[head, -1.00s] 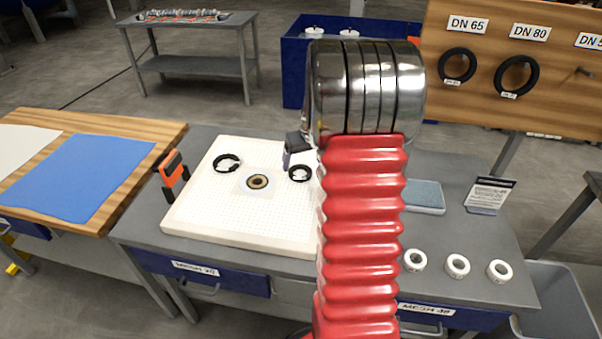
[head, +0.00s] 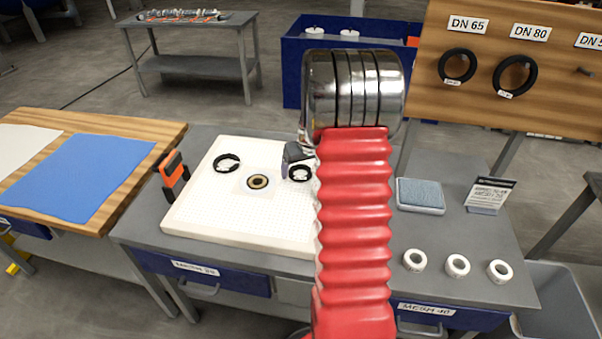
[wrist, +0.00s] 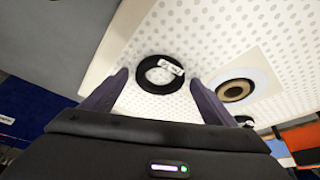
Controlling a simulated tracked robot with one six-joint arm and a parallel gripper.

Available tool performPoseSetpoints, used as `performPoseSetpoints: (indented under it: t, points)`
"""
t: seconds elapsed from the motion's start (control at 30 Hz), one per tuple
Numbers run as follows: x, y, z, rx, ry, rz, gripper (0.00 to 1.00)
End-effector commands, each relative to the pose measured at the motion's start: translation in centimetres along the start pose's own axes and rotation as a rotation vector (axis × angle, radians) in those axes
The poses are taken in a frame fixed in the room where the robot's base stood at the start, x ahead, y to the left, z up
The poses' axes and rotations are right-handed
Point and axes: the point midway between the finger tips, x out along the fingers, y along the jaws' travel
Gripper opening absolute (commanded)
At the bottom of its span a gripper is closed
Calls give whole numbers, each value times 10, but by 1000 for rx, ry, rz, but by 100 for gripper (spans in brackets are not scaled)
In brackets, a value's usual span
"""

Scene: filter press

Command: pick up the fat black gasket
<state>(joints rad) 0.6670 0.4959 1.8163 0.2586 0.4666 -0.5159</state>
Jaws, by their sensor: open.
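A thick black ring gasket (wrist: 146,83) with a white tag lies flat on the white perforated board. It also shows in the head view (head: 293,178), partly beside my arm. My gripper (wrist: 159,78) is open in the wrist view. Its fingertips are on either side of this ring, with a gap on both sides. In the head view only a dark part of my gripper (head: 294,154) shows left of the arm. A second black ring (head: 218,167) with a tag lies at the board's left. Which of the two is fatter is hard to tell.
A brown and black ring on a pale square (head: 258,182) lies between the two black rings. An orange clamp (head: 173,175) stands at the board's left edge. White rolls (head: 458,265) and a blue-grey pad (head: 420,195) lie at the right. Tagged black rings hang on the wooden panel (head: 430,90).

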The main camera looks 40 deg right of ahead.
Motion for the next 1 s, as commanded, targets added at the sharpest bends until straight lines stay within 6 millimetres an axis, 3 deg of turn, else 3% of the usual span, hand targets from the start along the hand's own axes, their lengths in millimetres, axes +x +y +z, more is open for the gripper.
performPoseSetpoints:
  t: [0.47,1.0]
  points:
    - [0,0,0,0,0,0,80]
    - [-1,0,0,1,0,0,42]
